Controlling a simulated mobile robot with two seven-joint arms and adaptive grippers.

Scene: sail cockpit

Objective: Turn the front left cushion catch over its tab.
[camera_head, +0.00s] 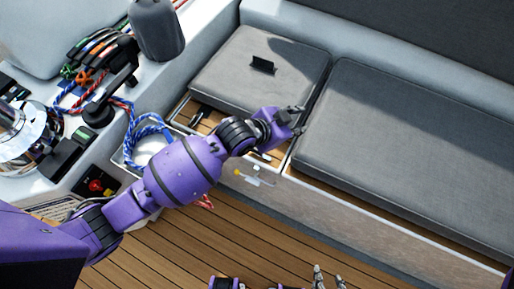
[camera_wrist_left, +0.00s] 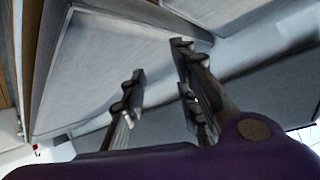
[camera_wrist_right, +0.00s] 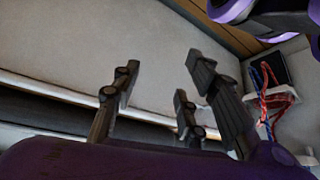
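The grey left seat cushion (camera_head: 225,75) lies on the bench with a black strap or handle (camera_head: 262,65) on top. A small dark fitting (camera_head: 198,116), perhaps a cushion catch, sits on the wooden ledge at the cushion's front left. Its tab cannot be made out. My left gripper (camera_head: 299,119) is open and empty over the cushion's front right corner, to the right of that fitting. My left forearm hides part of the front ledge. In the left wrist view the fingers (camera_wrist_left: 165,90) are apart. My right gripper (camera_head: 328,277) is open and empty, low over the floor.
A longer grey cushion (camera_head: 410,140) lies to the right. A small yellow-tipped fitting (camera_head: 255,175) is on the bench front. The wooden floor (camera_head: 240,235) is clear.

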